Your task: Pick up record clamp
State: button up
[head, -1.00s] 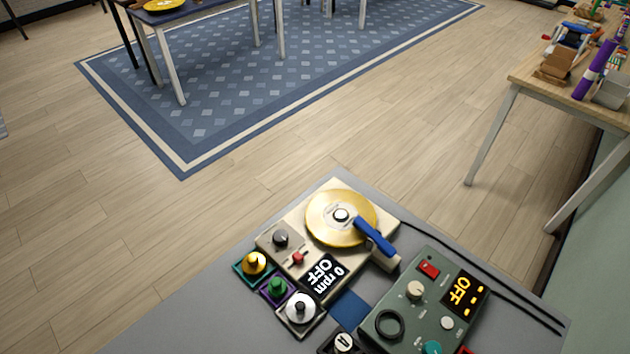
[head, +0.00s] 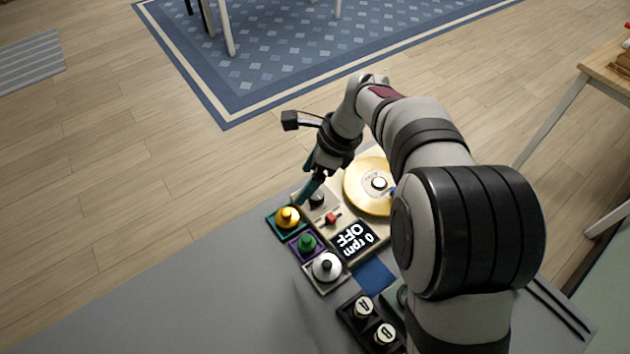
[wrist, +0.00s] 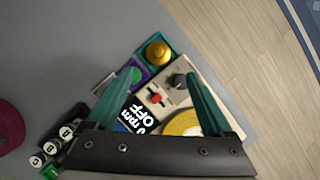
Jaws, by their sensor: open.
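Three knobbed, disc-like pieces that look like record clamps sit in small square holders at the left of the turntable (head: 349,240). The gold one (head: 288,216) is in a teal holder, the green one (head: 307,243) in a purple holder, the silver one (head: 327,267) in a grey holder. My gripper (head: 311,188) is open and empty, above the turntable's corner near the gold piece. In the wrist view the gold piece (wrist: 158,50) lies just beyond the fingertips (wrist: 160,72), and the green piece (wrist: 132,75) is near the left finger. The silver piece is mostly hidden there.
The turntable has a gold record (head: 366,188), a dark knob (head: 317,199), a red switch (head: 332,219) and a display reading 0 rpm OFF. A black block with pieces A and B (head: 363,309) stands nearer. My arm hides most of the green control box. The left grey tabletop (head: 190,315) is clear.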

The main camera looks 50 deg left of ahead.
aim_at(287, 212)
jog(key=x, duration=1.5)
jog(key=shift+w+d+f, duration=0.1)
jog(key=shift+w+d, duration=0.05)
jog(key=shift+d, duration=0.2)
grip_shut()
